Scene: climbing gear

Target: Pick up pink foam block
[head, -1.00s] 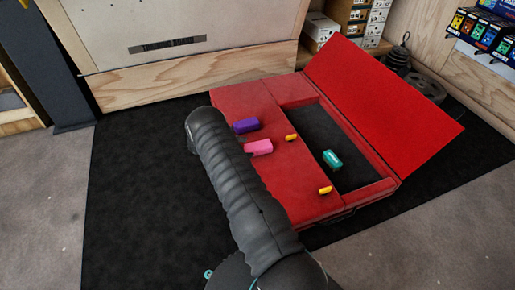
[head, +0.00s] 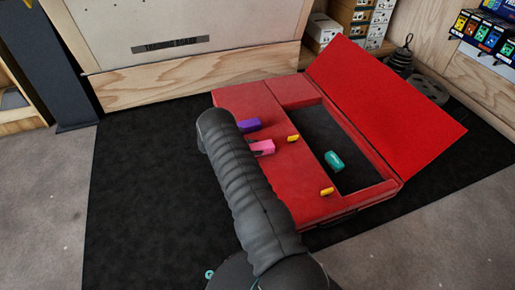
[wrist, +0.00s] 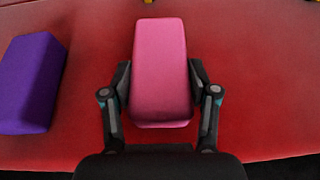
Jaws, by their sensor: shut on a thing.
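The pink foam block (wrist: 160,70) is between the two fingers of my gripper (wrist: 160,90) in the wrist view, with a finger against each long side. My gripper is shut on it. In the head view the pink block (head: 263,147) shows at the edge of my dark arm, which hides part of it and the gripper. The block is over the red surface of the box (head: 245,97); whether it touches that surface I cannot tell.
A purple block (head: 250,125) lies beside the pink one, also in the wrist view (wrist: 32,82). Two small yellow pieces (head: 293,139) sit on the red box. A teal block (head: 334,160) lies in its dark recess, beside the raised red lid (head: 385,105).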

